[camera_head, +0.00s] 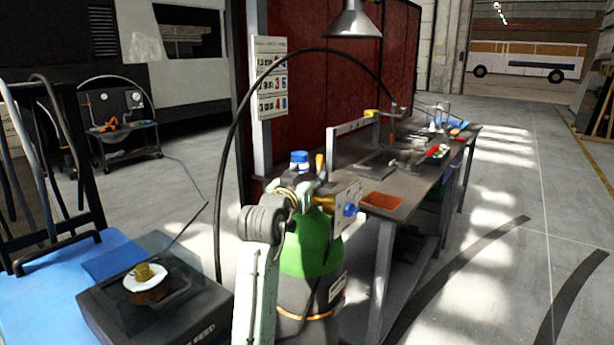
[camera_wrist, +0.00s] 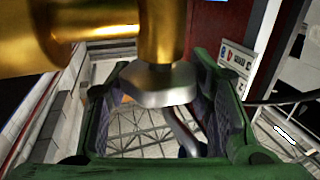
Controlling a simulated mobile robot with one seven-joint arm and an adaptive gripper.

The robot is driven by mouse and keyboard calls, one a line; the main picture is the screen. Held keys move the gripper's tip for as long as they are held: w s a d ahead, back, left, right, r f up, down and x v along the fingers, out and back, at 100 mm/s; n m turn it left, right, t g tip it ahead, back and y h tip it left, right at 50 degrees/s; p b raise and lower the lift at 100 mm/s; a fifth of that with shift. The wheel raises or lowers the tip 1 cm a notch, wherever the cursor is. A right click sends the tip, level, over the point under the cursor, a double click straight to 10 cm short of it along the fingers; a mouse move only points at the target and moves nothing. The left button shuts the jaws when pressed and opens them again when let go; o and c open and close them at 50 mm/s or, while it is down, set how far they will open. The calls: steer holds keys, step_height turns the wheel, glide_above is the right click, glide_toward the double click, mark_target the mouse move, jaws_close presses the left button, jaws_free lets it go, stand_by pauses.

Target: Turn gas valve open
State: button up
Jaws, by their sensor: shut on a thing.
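A gas cylinder (camera_head: 310,255) with a green shoulder and dark body stands upright beside the workbench. Its brass valve (camera_head: 324,201) sits on top, partly hidden by my arm. In the wrist view the brass body (camera_wrist: 160,35) fills the top, and a silver faceted valve part (camera_wrist: 158,86) hangs below it. My gripper (camera_wrist: 155,88) has its green fingers on both sides of this silver part, shut on it. In the head view my gripper is hard to make out among the fittings at the cylinder top. How far the valve is turned cannot be seen.
A long workbench (camera_head: 412,183) with tools and an orange tray (camera_head: 382,201) stands right behind the cylinder. A black hose (camera_head: 222,150) arches overhead. A blue cart surface (camera_head: 40,290) with a dark box (camera_head: 205,305) is at left. The floor at right (camera_head: 500,270) is clear.

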steer(key=shift+d+n+t+y+p, duration=0.1)
steer(key=shift+n+t+y+p, duration=0.25)
steer(key=shift+n+y, duration=1)
steer(key=shift+n+t+y+p, duration=0.15)
steer(key=shift+n+y+p, duration=0.45)
steer(key=shift+y, duration=1.25)
steer(key=shift+n, duration=0.25)
steer(key=o, duration=1.2)
steer(key=shift+s, duration=0.1)
steer(key=s, duration=1.1)
steer(key=shift+s+d, duration=0.25)
steer(key=shift+s, duration=0.15)
